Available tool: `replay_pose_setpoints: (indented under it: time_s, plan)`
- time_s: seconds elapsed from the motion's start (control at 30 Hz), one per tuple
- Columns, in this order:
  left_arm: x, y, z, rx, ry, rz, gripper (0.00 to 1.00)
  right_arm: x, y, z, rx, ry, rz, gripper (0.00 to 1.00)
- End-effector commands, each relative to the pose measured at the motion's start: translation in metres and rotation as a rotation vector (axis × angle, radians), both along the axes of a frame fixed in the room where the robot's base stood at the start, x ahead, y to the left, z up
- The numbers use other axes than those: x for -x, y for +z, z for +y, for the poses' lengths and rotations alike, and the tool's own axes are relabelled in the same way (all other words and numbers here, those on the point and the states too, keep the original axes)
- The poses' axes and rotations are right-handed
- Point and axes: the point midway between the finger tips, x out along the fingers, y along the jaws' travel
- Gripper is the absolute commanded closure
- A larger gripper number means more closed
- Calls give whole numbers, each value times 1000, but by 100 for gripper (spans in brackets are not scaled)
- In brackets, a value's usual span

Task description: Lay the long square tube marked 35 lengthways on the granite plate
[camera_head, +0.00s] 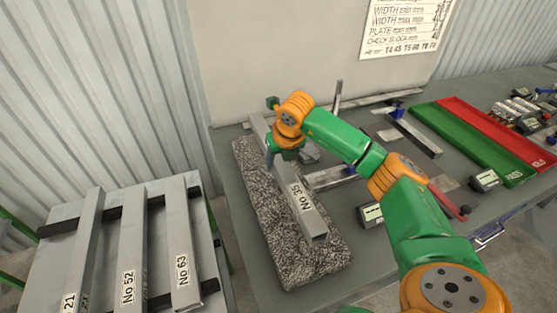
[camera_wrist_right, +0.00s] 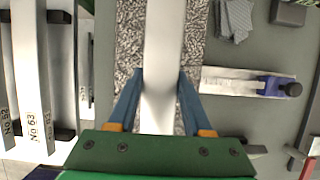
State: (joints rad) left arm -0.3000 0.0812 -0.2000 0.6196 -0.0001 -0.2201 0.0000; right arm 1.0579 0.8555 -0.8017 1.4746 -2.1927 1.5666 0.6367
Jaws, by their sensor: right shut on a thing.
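The long square tube marked No 35 (camera_head: 303,203) lies lengthways along the speckled granite plate (camera_head: 263,198), over its right part in the head view. My right gripper (camera_head: 270,160) is at the tube's far half, and the orange and green arm comes in from the right. In the right wrist view the blue fingers of my right gripper (camera_wrist_right: 160,85) are on both sides of the tube (camera_wrist_right: 165,50), shut on it. The granite (camera_wrist_right: 130,40) shows on both sides of it. I cannot tell if the tube touches the granite along its whole length. My left gripper is not in view.
A side rack (camera_head: 60,215) at left holds tubes marked 21, No 52 and No 63 (camera_head: 182,245). Right of the plate lie a caliper (camera_head: 330,178), a digital gauge (camera_head: 371,214) and a grey cloth (camera_wrist_right: 235,20). Green (camera_head: 470,145) and red trays stand further right.

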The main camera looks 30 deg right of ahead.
Motion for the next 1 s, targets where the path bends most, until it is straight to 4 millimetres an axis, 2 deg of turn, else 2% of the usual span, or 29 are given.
replay_pose_setpoints:
  time_s: [0.5, 1.0]
  plan:
    - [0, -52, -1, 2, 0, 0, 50, 0, -59, 0, 0, 1, -1, 100]
    - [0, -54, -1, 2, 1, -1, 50, 0, -61, 0, 0, 2, -1, 100]
